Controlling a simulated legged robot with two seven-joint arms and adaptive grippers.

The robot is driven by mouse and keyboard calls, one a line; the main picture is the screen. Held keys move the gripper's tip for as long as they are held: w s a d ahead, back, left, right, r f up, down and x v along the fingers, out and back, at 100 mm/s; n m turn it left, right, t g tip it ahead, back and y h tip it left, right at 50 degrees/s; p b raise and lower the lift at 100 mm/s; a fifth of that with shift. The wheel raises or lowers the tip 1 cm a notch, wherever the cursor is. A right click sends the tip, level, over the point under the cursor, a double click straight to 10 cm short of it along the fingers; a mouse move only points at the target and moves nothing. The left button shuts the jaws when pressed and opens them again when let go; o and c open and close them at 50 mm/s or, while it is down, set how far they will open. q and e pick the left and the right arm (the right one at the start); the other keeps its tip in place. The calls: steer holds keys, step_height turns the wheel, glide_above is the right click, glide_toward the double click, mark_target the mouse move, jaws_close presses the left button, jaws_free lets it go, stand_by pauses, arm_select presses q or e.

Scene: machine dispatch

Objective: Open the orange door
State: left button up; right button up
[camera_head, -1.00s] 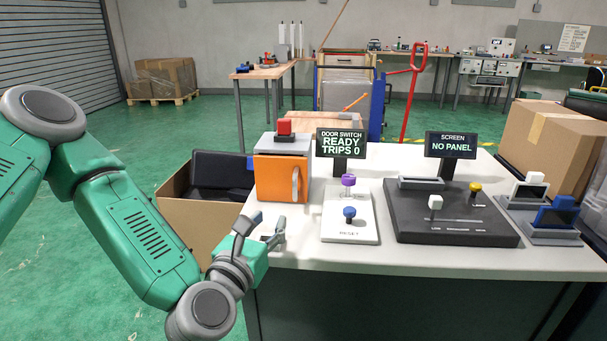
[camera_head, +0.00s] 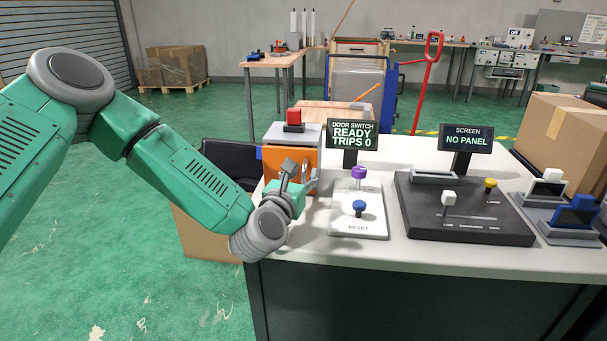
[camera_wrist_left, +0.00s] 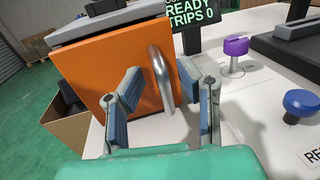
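The orange door (camera_wrist_left: 112,84) is the front of a grey box on the table and looks closed. Its curved metal handle (camera_wrist_left: 160,78) stands upright near the door's right edge in the left wrist view. My left gripper (camera_wrist_left: 157,88) is open, its two padded fingers on either side of the handle in that view; I cannot tell whether they touch it. In the head view the orange door (camera_head: 272,157) is partly hidden behind my left gripper (camera_head: 300,172). My right gripper is not in view.
A red button (camera_head: 294,117) sits on top of the box. The door switch screen (camera_head: 352,134) reads "READY TRIPS 0". A white panel with purple and blue knobs (camera_head: 345,222) lies to the right. A cardboard box (camera_head: 205,240) stands left of the table.

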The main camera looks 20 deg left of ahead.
arm_select(q)
steer(key=shift+w, duration=0.35)
